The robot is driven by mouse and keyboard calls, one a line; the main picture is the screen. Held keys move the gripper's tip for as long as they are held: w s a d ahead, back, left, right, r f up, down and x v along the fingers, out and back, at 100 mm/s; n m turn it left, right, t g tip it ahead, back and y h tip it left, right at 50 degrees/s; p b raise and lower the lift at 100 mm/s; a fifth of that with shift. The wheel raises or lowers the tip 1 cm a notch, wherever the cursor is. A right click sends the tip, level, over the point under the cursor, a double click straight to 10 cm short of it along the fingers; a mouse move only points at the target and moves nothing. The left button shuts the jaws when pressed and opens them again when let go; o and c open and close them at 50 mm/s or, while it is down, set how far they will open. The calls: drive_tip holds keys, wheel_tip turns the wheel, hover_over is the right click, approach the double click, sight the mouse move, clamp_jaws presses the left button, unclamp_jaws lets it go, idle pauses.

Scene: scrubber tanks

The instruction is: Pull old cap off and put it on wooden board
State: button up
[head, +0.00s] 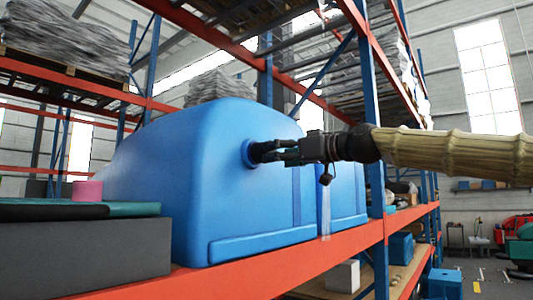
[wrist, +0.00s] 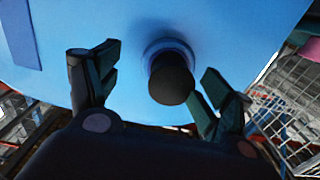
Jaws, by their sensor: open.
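A blue tank (head: 205,170) stands on the orange shelf in the head view, with a round neck on its side. The old cap (wrist: 171,82) is a dark, round knob on that blue neck in the wrist view. My gripper (wrist: 160,62) is open, with one finger on each side of the cap. The right finger is close to the cap, and the left finger is farther off. In the head view my gripper (head: 276,152) reaches in from the right, and its fingers hide most of the cap. A light wooden board (head: 402,272) shows on the lower shelf.
A second blue tank (head: 348,188) stands to the right. A blue rack post (head: 372,110) rises behind my arm. A grey box (head: 85,255) and a pink roll (head: 87,190) are at left. A white box (head: 343,276) is on the lower level.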

sight(273, 152)
drive_tip(key=x, duration=0.4)
drive_tip(key=shift+s+a+r, duration=0.25)
drive_tip(key=shift+s+a, duration=0.05)
drive_tip(key=shift+s, duration=0.05)
drive_tip(key=shift+s+d, duration=0.1)
drive_tip(key=shift+d, duration=0.05)
drive_tip(key=shift+s+d+r, duration=0.1)
drive_tip(key=shift+s+r, duration=0.15)
drive_tip(key=shift+s, duration=0.15)
drive_tip(key=shift+s+r, duration=0.15)
drive_tip(key=shift+s, duration=0.2)
drive_tip(key=shift+w+a, duration=0.25)
drive_tip(key=shift+a, duration=0.05)
drive_tip(key=shift+w+d+f, duration=0.1)
drive_tip(key=shift+w+f, duration=0.15)
drive_tip(key=shift+w, duration=0.05)
drive_tip(key=shift+s+d, duration=0.1)
drive_tip(key=shift+s, duration=0.05)
drive_tip(key=shift+s+r, duration=0.1)
drive_tip(key=shift+s, duration=0.25)
drive_tip(key=shift+w+a, duration=0.15)
drive_tip(key=shift+a, duration=0.15)
